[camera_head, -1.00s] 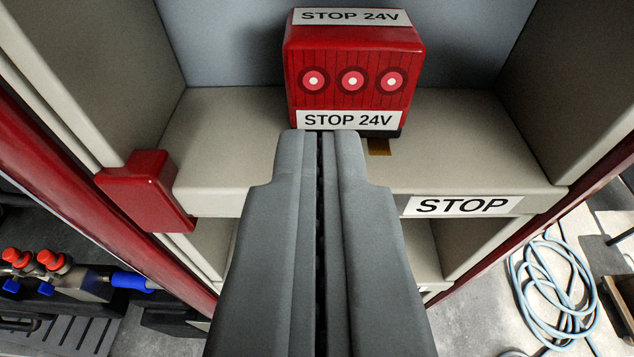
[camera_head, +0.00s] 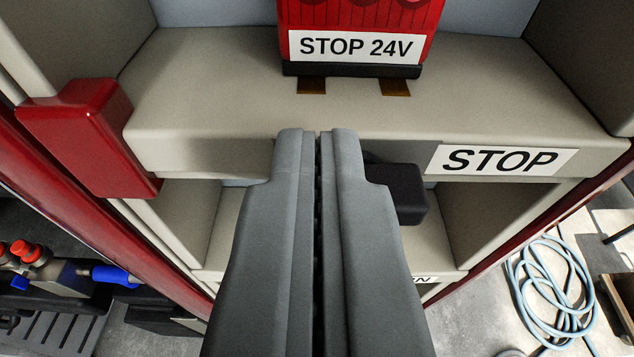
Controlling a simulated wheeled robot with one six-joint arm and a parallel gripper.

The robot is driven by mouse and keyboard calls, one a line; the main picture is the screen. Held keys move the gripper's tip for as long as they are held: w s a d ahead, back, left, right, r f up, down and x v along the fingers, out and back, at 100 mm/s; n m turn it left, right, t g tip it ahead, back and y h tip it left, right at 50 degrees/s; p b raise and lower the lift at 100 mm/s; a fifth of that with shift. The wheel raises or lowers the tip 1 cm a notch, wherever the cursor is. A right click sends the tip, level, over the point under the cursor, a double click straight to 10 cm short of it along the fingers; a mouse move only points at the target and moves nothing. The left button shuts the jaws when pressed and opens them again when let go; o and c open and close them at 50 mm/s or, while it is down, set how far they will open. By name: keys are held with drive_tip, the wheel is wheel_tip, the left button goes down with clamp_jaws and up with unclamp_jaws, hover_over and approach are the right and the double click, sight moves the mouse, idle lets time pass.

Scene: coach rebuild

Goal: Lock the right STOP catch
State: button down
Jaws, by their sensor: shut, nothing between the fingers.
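My gripper (camera_head: 318,135) is shut and empty, its tips in front of the front edge of the beige STOP shelf (camera_head: 240,90). A red block-shaped catch (camera_head: 88,135) sits at the left end of this shelf, on the left post. No matching red catch shows at the right end. The red STOP 24V box (camera_head: 355,45) stands at the back of the shelf, its top cut off by the frame. A white STOP label (camera_head: 500,160) is on the shelf's front edge, right of my gripper.
A black block (camera_head: 400,192) shows below the shelf edge, partly hidden by my right finger. A lower shelf (camera_head: 430,250) lies beneath. Coiled pale blue hose (camera_head: 550,295) is on the floor at right. Red and blue fittings (camera_head: 50,260) are at lower left.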

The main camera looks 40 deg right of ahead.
drive_tip(key=shift+w+a+f+n+h, duration=0.1)
drive_tip(key=shift+a+f+n+h, duration=0.1)
drive_tip(key=shift+n, duration=0.35)
drive_tip(key=shift+w+a+f+n+h, duration=0.1)
drive_tip(key=shift+n+h, duration=0.1)
drive_tip(key=shift+n, duration=0.35)
drive_tip(key=shift+w+a+f+n+g+h, duration=0.15)
drive_tip(key=shift+f+n+h, duration=0.25)
drive_tip(key=shift+n, duration=0.8)
drive_tip(key=shift+w+a+f+n+g+h, duration=0.1)
drive_tip(key=shift+f+n+g+h, duration=0.25)
drive_tip(key=shift+n, duration=0.85)
drive_tip(key=shift+w+a+f+n+h, duration=0.1)
drive_tip(key=shift+f+n+h, duration=0.15)
drive_tip(key=shift+n+h, duration=0.65)
drive_tip(key=shift+s+f+n, duration=0.1)
drive_tip(key=shift+f+n, duration=0.15)
drive_tip(key=shift+n, duration=0.65)
drive_tip(key=shift+f+n, duration=0.2)
drive_tip(key=shift+n, duration=0.7)
drive_tip(key=shift+d+f+n+h, duration=0.1)
drive_tip(key=shift+f+n+h, duration=0.15)
drive_tip(key=shift+n, duration=0.45)
drive_tip(key=shift+s+d+f, duration=0.1)
drive_tip(key=shift+f, duration=0.05)
idle(0.9)
